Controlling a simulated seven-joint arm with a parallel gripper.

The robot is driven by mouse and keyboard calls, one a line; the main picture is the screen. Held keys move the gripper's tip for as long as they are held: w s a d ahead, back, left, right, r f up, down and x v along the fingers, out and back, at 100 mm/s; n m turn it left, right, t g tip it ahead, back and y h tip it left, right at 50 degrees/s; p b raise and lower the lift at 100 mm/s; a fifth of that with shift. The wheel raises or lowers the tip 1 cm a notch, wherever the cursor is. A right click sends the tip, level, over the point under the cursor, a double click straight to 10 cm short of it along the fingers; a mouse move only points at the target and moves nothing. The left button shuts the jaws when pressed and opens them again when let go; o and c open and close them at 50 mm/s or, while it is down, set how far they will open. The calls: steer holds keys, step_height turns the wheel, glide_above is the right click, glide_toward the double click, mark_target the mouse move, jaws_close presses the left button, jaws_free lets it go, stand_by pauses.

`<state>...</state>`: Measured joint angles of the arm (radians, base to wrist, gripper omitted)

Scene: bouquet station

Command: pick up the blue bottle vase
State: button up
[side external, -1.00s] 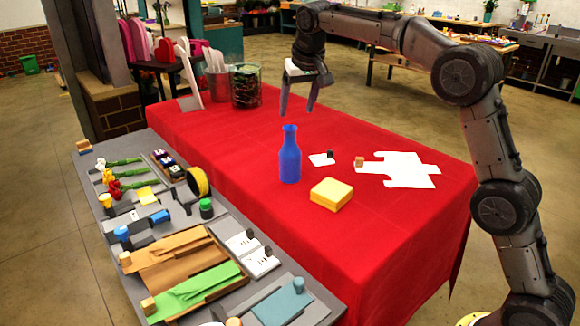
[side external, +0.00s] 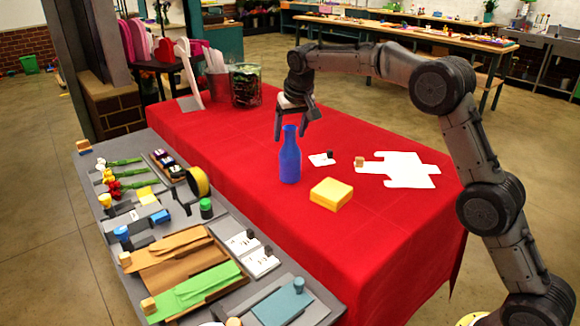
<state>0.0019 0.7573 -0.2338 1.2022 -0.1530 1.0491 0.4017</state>
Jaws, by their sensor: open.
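Nothing else is between the fingers.
A yellow block (side external: 331,194) lies just right of the vase. White paper pieces (side external: 400,168) and small blocks lie further right. A glass container (side external: 245,86) and a metal bucket stand at the back left. A grey tool bench (side external: 120,235) runs along the front left.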

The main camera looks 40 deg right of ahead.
jaws_close()
steer(key=shift+r, duration=0.15)
stand_by(1.1)
